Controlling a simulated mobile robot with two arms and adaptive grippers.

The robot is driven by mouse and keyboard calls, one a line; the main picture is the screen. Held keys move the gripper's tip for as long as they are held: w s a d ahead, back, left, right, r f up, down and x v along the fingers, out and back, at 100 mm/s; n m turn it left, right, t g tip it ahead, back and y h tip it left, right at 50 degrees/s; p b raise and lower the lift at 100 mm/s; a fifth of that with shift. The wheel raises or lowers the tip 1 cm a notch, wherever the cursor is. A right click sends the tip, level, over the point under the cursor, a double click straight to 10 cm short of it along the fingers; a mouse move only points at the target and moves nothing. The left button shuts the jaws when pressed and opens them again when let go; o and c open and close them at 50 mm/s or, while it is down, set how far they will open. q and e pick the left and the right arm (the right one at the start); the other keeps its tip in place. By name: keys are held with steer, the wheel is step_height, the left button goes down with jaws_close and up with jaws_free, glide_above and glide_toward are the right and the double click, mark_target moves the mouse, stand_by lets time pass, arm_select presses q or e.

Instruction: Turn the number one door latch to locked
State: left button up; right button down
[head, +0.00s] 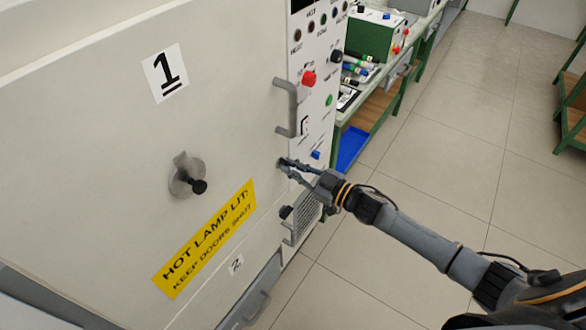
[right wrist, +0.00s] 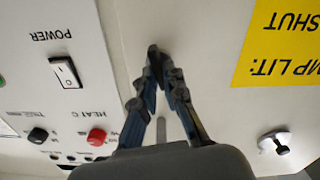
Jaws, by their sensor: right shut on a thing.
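The number one door (head: 100,130) is a pale panel marked with a black 1 (head: 166,73); it looks shut. My right gripper (head: 283,164) is at the door's right edge, below a grey bar handle (head: 287,106). Its fingers also show in the right wrist view (right wrist: 158,62), closed together at the tips. They are shut on a small dark part at the door edge, which looks like the door latch; the fingers hide most of it, so its setting cannot be read. My left gripper is not in view.
A round metal plate with a black knob (head: 198,186) sits mid-door, above a yellow hot-lamp sign (head: 205,240). A control panel (head: 320,60) with a red knob (head: 309,79) stands close right of the gripper.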

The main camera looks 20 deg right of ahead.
steer(key=shift+s+a+f+n+b, duration=0.1)
steer(key=shift+n+b, duration=0.85)
steer(key=shift+n, duration=1.5)
steer(key=shift+w+f+n+b, duration=0.1)
steer(key=shift+n+b, duration=0.9)
steer(key=shift+n, duration=1.5)
steer(key=shift+s+a+f+n+b, duration=0.1)
steer(key=shift+n+b, duration=0.85)
steer(key=shift+n, duration=1.5)
steer(key=c, duration=1.4)
jaws_free()
steer(key=v, duration=1.2)
steer(key=shift+d, duration=0.1)
